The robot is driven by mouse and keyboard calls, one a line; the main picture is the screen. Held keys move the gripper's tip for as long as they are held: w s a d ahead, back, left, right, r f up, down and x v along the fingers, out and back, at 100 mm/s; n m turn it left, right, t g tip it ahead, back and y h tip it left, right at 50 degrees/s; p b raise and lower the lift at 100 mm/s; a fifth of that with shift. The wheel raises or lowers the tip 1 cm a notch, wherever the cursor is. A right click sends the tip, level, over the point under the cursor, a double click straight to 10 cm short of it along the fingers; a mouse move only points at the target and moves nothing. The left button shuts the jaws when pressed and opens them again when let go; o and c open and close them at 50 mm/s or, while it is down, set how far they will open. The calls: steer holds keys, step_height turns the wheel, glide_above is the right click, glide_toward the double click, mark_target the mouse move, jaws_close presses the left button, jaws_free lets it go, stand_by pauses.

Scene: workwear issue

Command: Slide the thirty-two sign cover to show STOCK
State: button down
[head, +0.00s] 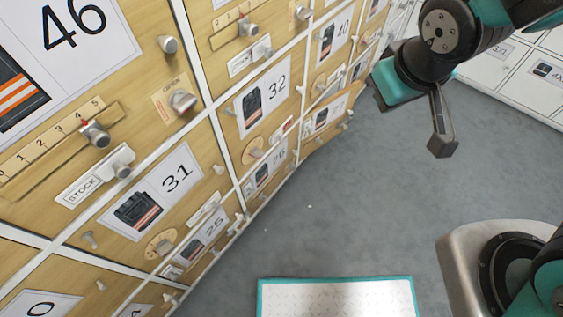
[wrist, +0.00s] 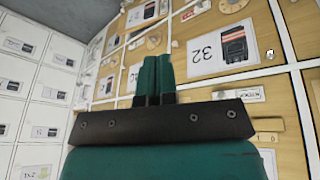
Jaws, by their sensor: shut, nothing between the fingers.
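The thirty-two panel carries a white label with a dark jacket picture (head: 265,95), which also shows upside down in the wrist view (wrist: 222,49). Below that label in the head view is a small white sign with a sliding cover (head: 283,129); in the wrist view it lies near the top edge (wrist: 195,10). Its lettering is too small to read. My gripper (head: 441,147) is shut and empty. It hangs over the floor, right of the cabinet wall and apart from the sign. In the wrist view its fingers (wrist: 153,62) are together.
A round wooden dial (head: 255,151) sits left of the sign. A STOCK sign (head: 84,191) with a knob is under the 46 label. Many knobs jut from the wooden wall. White lockers (head: 490,65) stand at right. Grey floor (head: 340,210) is open, with a teal-edged platform (head: 335,297) in front.

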steer(key=w+a+f+n+t+h+b, duration=0.1)
steer(key=w+f+n+t+b, duration=0.2)
steer(key=f+b, duration=0.65)
steer(key=w+a+f+n+t+b, duration=0.2)
steer(key=w+f+t+b, duration=0.35)
steer(key=f, duration=0.75)
steer(key=s+a+f+n+y+b, duration=0.3)
steer(key=a+f+n+y+b, duration=0.3)
steer(key=a+f+n+b, duration=0.3)
steer(key=a+f+b, duration=0.1)
steer(key=a+b, duration=0.1)
steer(key=b, duration=0.1)
steer(key=shift+a+f+t+b, duration=0.2)
steer(key=shift+f+t+b, duration=0.15)
steer(key=shift+b, duration=0.05)
steer(key=shift+s, duration=0.1)
